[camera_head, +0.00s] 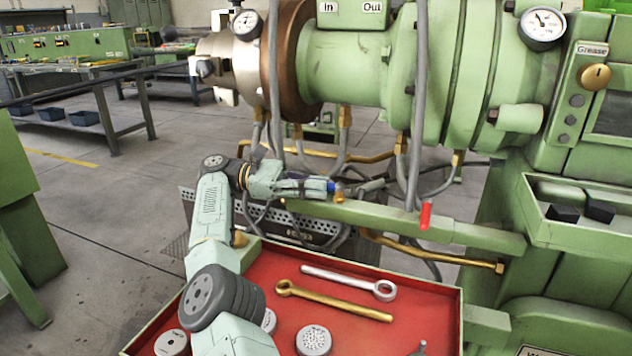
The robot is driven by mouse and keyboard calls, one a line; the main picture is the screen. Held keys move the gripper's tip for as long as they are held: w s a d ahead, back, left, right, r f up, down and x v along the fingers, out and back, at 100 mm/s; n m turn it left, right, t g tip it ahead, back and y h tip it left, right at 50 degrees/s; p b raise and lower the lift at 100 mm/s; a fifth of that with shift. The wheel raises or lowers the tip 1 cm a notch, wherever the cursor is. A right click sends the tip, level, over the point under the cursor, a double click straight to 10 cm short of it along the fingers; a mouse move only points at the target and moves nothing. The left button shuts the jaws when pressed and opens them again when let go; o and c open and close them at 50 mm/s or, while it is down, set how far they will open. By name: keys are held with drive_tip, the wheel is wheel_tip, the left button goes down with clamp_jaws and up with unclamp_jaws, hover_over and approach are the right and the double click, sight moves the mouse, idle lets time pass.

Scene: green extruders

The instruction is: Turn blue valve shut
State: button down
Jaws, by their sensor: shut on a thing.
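The blue valve (333,186) shows as a small blue piece above the green beam in the middle of the view. A brass fitting (339,197) sits just to its right and below. My gripper (328,187) reaches in from the left and is shut on the blue valve. The fingers cover much of the valve, so the handle's full shape and angle are hidden. A red valve handle (425,215) hangs upright farther right, in front of the green beam (405,225), apart from my gripper.
Below my arm lies a red tray (420,300) with a silver wrench (345,281), a brass wrench (335,300) and round metal discs (313,341). Grey hoses (419,110) and brass pipes (430,252) hang around the beam. The green extruder (345,65) stands above.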

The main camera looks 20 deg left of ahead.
drive_tip(key=shift+f, duration=0.1)
idle(0.5)
drive_tip(key=c, duration=1.6)
unclamp_jaws()
